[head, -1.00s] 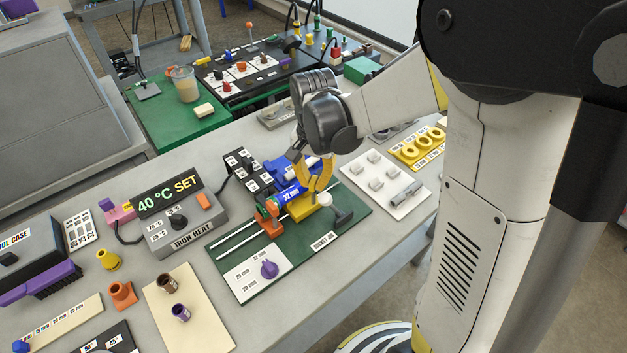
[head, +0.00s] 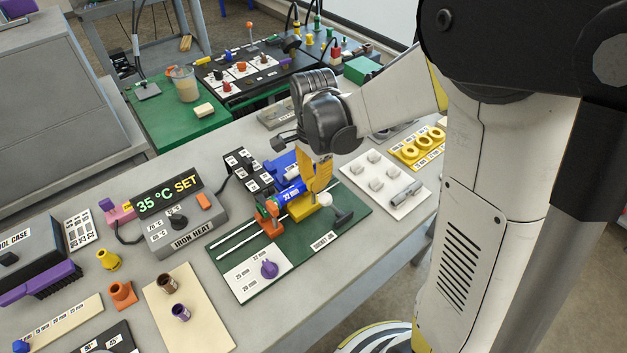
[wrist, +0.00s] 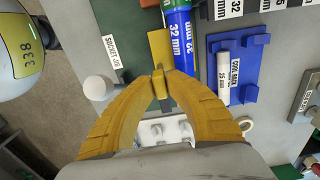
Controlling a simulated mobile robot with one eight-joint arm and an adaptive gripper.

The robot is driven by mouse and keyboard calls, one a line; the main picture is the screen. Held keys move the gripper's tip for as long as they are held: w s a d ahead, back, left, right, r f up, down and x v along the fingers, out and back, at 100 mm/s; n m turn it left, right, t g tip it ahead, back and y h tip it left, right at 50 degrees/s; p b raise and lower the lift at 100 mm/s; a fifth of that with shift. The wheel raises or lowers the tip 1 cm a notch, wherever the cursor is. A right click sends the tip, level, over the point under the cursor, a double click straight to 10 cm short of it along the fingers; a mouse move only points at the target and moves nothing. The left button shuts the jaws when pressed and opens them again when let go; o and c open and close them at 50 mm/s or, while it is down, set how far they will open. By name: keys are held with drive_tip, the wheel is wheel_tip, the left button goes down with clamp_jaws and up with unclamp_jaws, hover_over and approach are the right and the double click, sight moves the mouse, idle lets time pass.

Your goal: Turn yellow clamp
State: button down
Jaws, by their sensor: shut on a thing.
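The yellow clamp (head: 303,209) sits on the green socket jig (head: 345,222), beside a blue 32 mm pipe (head: 288,194). In the wrist view, the clamp (wrist: 160,48) is a yellow block with a narrow part between my fingertips. My gripper (head: 317,190) has orange-yellow fingers and reaches down onto the clamp from above. In the wrist view my gripper (wrist: 160,80) is closed, with its tips pinched on that narrow part. In the head view the fingers partly hide the clamp's upper part.
An orange clamp (head: 268,222) stands to the left on the jig. The blue cool rack (wrist: 238,85) lies at the right there. The iron heat box (head: 187,220) reads 35 °C.

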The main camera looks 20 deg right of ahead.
sight(314, 179)
idle(0.4)
drive_tip(key=c, duration=1.4)
unclamp_jaws()
drive_tip(key=shift+r, duration=0.1)
wheel_tip(314, 179, up, 12)
drive_tip(key=shift+f, duration=0.1)
